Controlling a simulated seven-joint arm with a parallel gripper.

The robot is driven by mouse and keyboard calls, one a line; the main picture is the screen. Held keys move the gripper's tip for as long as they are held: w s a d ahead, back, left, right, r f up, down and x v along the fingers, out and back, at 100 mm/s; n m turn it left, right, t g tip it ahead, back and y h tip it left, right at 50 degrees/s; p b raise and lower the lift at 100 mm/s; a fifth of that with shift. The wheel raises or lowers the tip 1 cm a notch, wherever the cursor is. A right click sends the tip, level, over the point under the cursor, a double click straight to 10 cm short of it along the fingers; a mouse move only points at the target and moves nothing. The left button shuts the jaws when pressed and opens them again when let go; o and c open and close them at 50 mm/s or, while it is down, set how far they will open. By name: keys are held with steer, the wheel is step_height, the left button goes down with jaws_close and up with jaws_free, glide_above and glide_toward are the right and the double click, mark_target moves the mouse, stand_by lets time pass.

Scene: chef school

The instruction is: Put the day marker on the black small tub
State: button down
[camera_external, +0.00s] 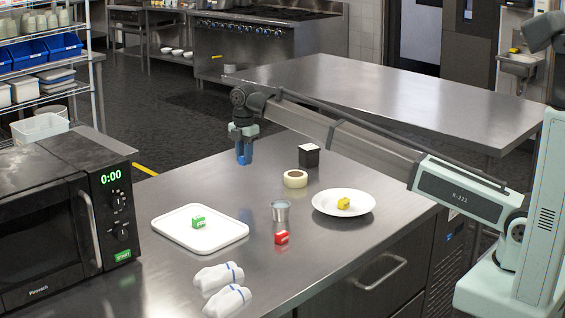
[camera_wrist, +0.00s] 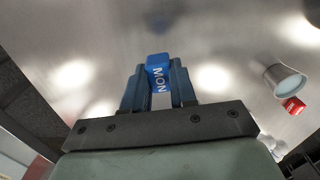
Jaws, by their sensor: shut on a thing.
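A blue day marker marked "MON" (camera_wrist: 159,72) is held between the two fingers of my gripper (camera_wrist: 159,88) in the wrist view. In the external view my gripper (camera_external: 244,156) points down near the far left edge of the steel counter, and the fingers largely hide the marker. I cannot tell whether the marker touches the counter. The black small tub (camera_external: 309,159) stands upright on the counter to the right of my gripper, with a white top. The tub does not show in the wrist view.
Near the tub are a tape roll (camera_external: 295,179), a metal cup (camera_external: 280,211) and a white plate (camera_external: 327,208) with a yellow block (camera_external: 344,204). A red block (camera_external: 282,238), a white tray (camera_external: 215,242) with a green block (camera_external: 198,222), white cloth rolls (camera_external: 220,276) and a microwave (camera_external: 60,220) stand nearer.

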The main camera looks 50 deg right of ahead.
steer(key=w+d+r+m, duration=0.1)
steer(key=d+r, duration=0.2)
steer(key=d, duration=0.8)
steer(key=w+d+r+m, duration=0.1)
steer(key=d+r+m, duration=0.15)
steer(key=d, duration=0.85)
step_height(320, 180, up, 3)
steer(key=n, duration=0.2)
glide_above(309, 147)
step_height(309, 147, down, 10)
steer(key=shift+w+d+r, duration=0.1)
steer(key=shift+d, duration=0.05)
steer(key=c, duration=0.9)
jaws_free()
step_height(309, 147, up, 12)
